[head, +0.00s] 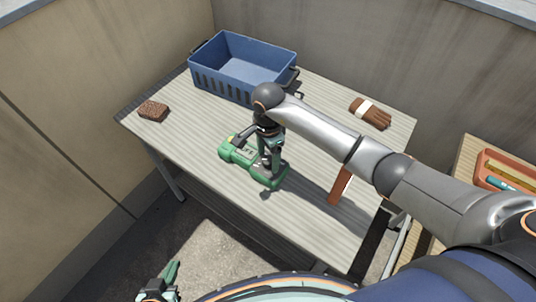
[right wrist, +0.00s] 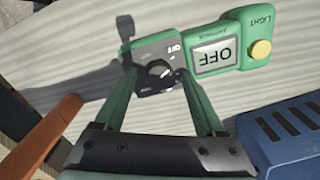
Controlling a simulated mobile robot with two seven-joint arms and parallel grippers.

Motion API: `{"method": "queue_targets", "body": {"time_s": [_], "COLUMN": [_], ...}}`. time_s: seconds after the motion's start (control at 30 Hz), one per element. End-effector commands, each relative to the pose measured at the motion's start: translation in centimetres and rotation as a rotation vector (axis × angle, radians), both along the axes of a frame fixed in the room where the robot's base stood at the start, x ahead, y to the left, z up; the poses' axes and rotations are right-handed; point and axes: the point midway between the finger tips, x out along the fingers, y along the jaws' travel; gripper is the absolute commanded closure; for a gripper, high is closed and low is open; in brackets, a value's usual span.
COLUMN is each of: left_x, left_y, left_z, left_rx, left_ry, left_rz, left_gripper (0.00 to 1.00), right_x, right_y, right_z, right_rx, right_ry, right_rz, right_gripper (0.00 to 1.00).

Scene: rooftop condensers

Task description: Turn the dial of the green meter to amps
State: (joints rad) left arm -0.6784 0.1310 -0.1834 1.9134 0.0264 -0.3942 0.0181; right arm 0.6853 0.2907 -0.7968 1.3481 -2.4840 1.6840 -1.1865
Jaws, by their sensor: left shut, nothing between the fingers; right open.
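The green meter (head: 235,152) lies on the slatted table, under my right gripper (head: 270,165). In the right wrist view the green meter (right wrist: 222,32) has a grey screen (right wrist: 220,54) reading OFF, upside down, and a yellow button (right wrist: 261,49) marked LIGHT. Its black dial (right wrist: 160,74) sits between the fingertips of my right gripper (right wrist: 158,78), which is open, one finger on each side. I cannot tell whether the fingers touch the dial. My left gripper (head: 162,290) is shut and empty, low at the bottom edge of the head view, away from the table.
A blue crate (head: 225,85) stands at the table's back. A brown brick-like block (head: 153,111) lies at left, brown gloves with a white band (head: 371,112) at right, and an orange-brown bar (head: 341,186) near the front. An orange tray (head: 492,162) sits on a side surface.

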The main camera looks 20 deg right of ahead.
Motion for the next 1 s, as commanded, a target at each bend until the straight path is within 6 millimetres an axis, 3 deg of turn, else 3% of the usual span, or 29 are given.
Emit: {"method": "queue_targets", "body": {"time_s": [0.23,0.87,1.0], "left_x": [0.01,0.03,0.03], "left_y": [-0.04,-0.06,-0.06], "left_z": [0.02,0.06,0.06], "left_rx": [-0.001,-0.001,-0.001], "left_ry": [0.000,-0.001,-0.001], "left_rz": [-0.001,-0.001,-0.001], "left_gripper": [1.00,1.00,1.00], "right_x": [-0.01,0.01,0.01], "right_y": [0.02,0.00,0.00], "right_z": [-0.06,-0.01,-0.01], "right_rx": [0.000,0.000,0.000], "right_ry": [0.000,0.000,0.000], "right_rz": [0.000,0.000,0.000], "right_gripper": [0.28,0.99,1.00]}}
